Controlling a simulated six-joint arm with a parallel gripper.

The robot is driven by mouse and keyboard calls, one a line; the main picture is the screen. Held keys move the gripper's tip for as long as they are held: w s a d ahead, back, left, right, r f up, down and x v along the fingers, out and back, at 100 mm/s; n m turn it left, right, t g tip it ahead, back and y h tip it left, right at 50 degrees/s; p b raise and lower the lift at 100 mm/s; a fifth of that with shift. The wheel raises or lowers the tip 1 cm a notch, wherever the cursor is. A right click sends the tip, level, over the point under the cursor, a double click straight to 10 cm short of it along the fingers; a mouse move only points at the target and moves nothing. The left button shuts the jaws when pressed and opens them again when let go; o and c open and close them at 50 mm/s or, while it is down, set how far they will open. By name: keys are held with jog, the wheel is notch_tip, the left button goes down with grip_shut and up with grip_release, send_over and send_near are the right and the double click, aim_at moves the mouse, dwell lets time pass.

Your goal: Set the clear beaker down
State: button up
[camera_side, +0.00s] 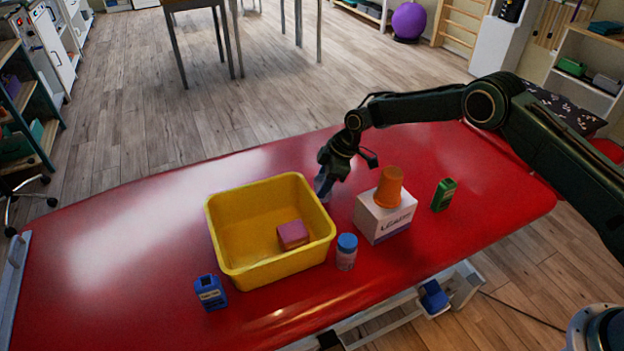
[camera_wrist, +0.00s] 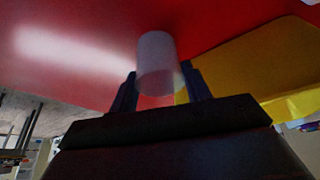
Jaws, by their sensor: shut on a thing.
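The clear beaker (camera_wrist: 157,62) is between the two fingers of my gripper (camera_wrist: 160,92) in the wrist view, a pale, see-through cylinder. My gripper is shut on it. In the side view my gripper (camera_side: 323,178) points down just behind the right back corner of the yellow bin, and the beaker shows only as a small pale patch (camera_side: 322,187) at the fingers. I cannot tell whether its base touches the red table top (camera_side: 130,235).
The yellow bin (camera_side: 222,235) holds a pink block (camera_side: 292,234). An orange cup (camera_side: 389,187) stands upside down on a white box (camera_side: 384,219). The table's left part is clear.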

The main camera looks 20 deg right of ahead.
jog(key=shift+f, duration=0.65)
jog(key=shift+f, duration=0.15)
jog(key=o, duration=1)
jog(key=shift+v, duration=6.1)
